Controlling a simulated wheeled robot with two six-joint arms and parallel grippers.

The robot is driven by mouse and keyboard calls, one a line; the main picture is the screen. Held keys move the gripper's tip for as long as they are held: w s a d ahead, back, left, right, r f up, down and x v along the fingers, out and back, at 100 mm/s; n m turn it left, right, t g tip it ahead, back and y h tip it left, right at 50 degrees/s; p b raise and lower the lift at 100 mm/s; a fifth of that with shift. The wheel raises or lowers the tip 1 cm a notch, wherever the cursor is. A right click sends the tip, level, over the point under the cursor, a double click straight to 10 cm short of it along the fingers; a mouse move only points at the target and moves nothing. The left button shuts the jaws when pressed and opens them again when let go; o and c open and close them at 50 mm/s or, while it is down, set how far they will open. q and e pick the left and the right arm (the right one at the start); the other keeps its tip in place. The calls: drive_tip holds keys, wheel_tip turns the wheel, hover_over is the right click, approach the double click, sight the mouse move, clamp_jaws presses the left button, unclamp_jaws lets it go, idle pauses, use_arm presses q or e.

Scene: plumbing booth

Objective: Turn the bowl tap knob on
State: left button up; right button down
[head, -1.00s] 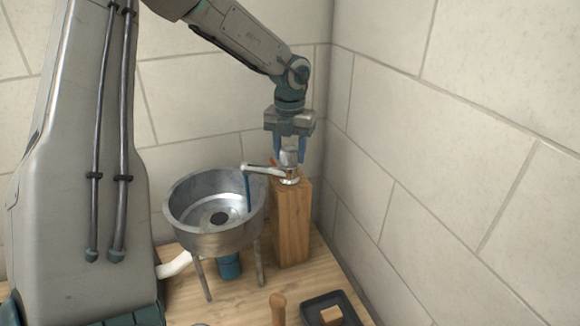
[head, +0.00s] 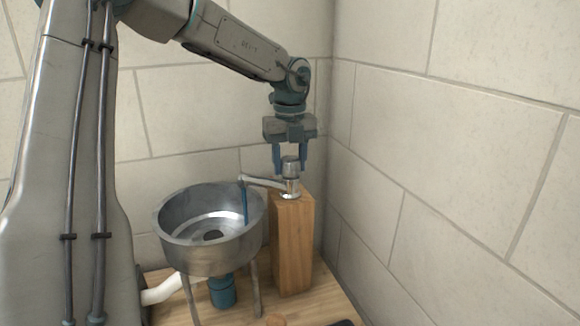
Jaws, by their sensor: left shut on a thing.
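The bowl tap stands on a wooden block (head: 291,240), with its silver spout (head: 262,182) reaching left over the metal bowl (head: 185,235). The grey tap knob (head: 290,168) is on top of the tap. My left gripper (head: 290,167) points down from above, its blue fingers on either side of the knob and shut on it. My right gripper is not in view.
The bowl stands on legs on a wooden top (head: 310,305), with a blue drain part (head: 222,291) and a white pipe (head: 165,289) below. Tiled walls meet in a corner close behind and right of the block.

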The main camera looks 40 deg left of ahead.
sight(290, 157)
use_arm(q)
drive_tip(key=shift+r+n, duration=0.1)
drive_tip(key=shift+n, duration=0.6)
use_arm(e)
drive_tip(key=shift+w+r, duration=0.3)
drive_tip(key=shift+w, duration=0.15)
use_arm(q)
drive_tip(key=shift+w, duration=0.1)
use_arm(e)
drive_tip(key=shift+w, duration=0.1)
use_arm(q)
drive_tip(key=o, duration=1)
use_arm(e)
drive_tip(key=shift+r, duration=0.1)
use_arm(q)
wheel_tip(290, 157, up, 3)
drive_tip(key=p, duration=0.3)
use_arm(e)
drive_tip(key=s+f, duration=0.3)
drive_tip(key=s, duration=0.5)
use_arm(q)
wheel_tip(290, 157, up, 6)
drive_tip(key=p, duration=0.6)
drive_tip(key=shift+r, duration=0.1)
drive_tip(key=shift+r+p, duration=0.8)
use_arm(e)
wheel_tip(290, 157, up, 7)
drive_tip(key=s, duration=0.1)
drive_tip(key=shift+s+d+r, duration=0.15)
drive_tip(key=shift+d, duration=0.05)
